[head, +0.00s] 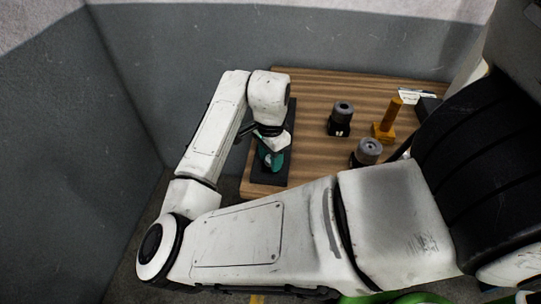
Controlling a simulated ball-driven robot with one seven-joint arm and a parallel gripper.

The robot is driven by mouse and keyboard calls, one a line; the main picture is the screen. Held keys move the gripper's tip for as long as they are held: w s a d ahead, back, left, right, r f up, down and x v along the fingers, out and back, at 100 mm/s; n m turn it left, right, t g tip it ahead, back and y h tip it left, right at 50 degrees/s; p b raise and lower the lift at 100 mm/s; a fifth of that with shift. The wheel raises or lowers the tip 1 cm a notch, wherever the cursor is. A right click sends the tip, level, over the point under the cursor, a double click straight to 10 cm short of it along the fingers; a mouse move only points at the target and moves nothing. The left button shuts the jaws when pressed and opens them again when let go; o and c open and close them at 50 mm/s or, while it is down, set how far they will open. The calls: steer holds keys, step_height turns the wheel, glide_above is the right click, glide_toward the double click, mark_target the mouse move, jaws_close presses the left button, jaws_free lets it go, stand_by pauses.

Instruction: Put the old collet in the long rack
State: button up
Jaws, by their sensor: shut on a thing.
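A long black rack (261,178) lies along the left side of the wooden table. My gripper (270,148) points down over the rack and is shut on a teal-green piece (275,161) with a pale mark, which looks like the old collet. The fingers are small and partly hidden by my wrist. The piece is over the rack's near half. I cannot tell whether it touches the rack or sits in a slot. My arm hides some of the rack.
Two black pieces with grey tops stand on the table, one near the middle (341,118) and one nearer (369,151). An orange upright on a square base (385,127) stands to the right. A dark box (428,106) is at the far right. Grey walls close in behind and left.

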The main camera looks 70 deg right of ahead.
steer(key=shift+f, duration=0.1)
steer(key=o, duration=1.1)
steer(key=shift+o, duration=0.2)
step_height(320, 180, up, 12)
steer(key=shift+r, duration=0.2)
